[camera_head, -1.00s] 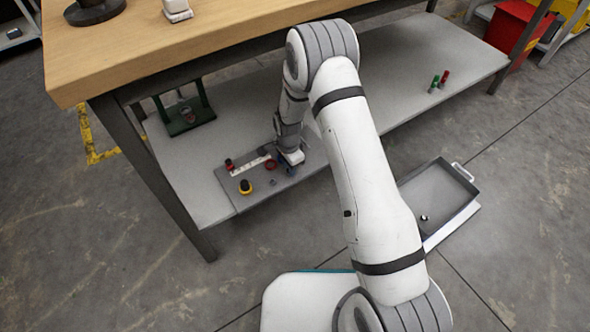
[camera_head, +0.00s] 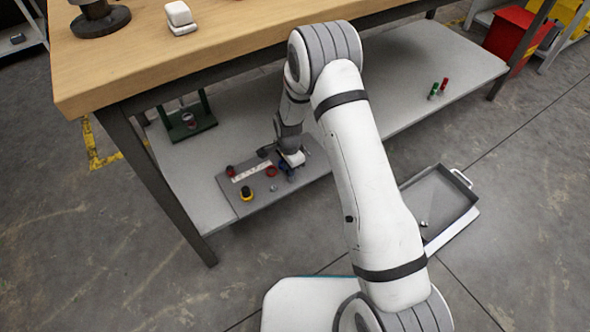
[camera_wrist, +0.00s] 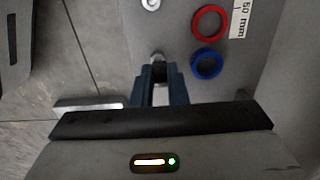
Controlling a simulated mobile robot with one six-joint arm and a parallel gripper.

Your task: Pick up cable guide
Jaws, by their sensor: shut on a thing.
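My gripper (camera_wrist: 158,75) has dark blue fingers closed on a small grey metallic piece, which I take to be the cable guide (camera_wrist: 158,60). Only its rounded tip shows between the fingertips; the rest is hidden. In the head view, my gripper (camera_head: 287,170) is low over the right part of a grey mat (camera_head: 228,200) on the lower shelf. The held piece cannot be made out there. I cannot tell whether it touches the mat.
A red ring (camera_wrist: 210,22), a blue ring (camera_wrist: 207,64), a silver nut (camera_wrist: 151,4) and a ruler strip (camera_wrist: 240,18) are close by. The tabletop (camera_head: 230,35) overhangs the shelf. A metal tray (camera_head: 455,218) is on the floor.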

